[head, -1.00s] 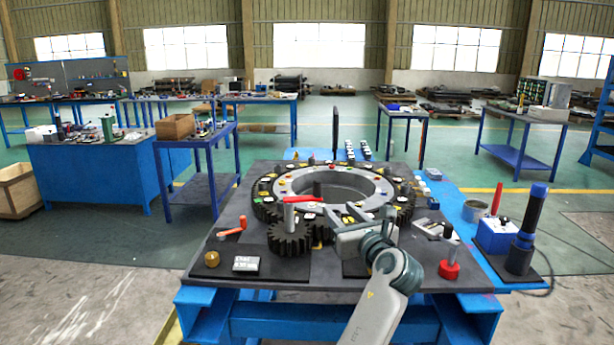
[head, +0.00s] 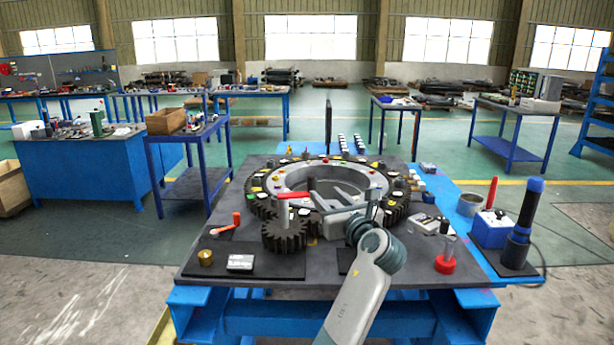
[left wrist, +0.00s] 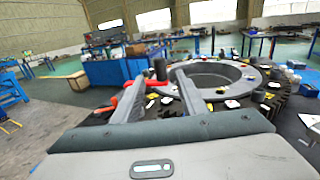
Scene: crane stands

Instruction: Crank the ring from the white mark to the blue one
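The ring (head: 262,177) is a large dark toothed gear with a pale inner band and many small coloured pieces on top. It lies flat on the bench. I cannot tell which pieces are the white and blue marks. In front of it is a small dark gear (head: 284,238) with an upright grey post and a red crank handle (head: 293,195) on top. My left gripper (head: 328,194) is open just right of the handle, above the ring's near side. In the left wrist view its fingers (left wrist: 160,76) are spread, with the red handle (left wrist: 127,94) by the left finger. My right gripper is not in view.
On the bench are an orange-red lever (head: 236,219), a brass knob (head: 205,257), a white label block (head: 240,263) and a red-based post (head: 445,263). A blue box (head: 491,232) and a tall dark cylinder (head: 523,225) stand at the right.

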